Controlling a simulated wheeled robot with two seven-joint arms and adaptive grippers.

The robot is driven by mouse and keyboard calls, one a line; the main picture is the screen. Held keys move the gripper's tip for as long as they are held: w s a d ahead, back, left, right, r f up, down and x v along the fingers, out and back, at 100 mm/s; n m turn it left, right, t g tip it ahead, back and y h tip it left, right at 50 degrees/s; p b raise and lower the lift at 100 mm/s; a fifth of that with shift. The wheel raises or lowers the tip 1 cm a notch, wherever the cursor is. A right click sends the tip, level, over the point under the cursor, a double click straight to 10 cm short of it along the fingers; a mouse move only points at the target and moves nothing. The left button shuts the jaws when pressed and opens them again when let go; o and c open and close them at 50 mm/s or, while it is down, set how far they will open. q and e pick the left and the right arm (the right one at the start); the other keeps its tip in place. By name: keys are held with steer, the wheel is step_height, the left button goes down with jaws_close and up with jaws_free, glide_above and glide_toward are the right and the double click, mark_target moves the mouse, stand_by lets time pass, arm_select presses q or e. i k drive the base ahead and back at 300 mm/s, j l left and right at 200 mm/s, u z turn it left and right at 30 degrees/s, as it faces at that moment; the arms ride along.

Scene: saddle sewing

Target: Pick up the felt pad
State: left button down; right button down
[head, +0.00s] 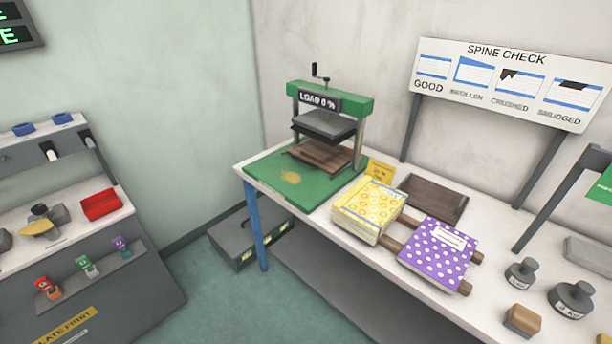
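No item here is clearly marked as the felt pad. A small tan block with a darker brown side (522,319) lies at the front edge of the white table (345,235), and I cannot tell whether it is felt. A flat green mat (268,172) lies at the table's left end under the press. Neither of my grippers is in view.
A green-topped press (330,95) reads "LOAD 0 %". Yellow books (367,207) and a purple dotted book (437,252) lie mid-table. Dark weights (574,300) stand at right. A "SPINE CHECK" board (506,82) stands behind. A second bench (60,230) is at left.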

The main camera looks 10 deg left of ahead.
mark_target(522, 321)
steer(key=z, duration=1.6)
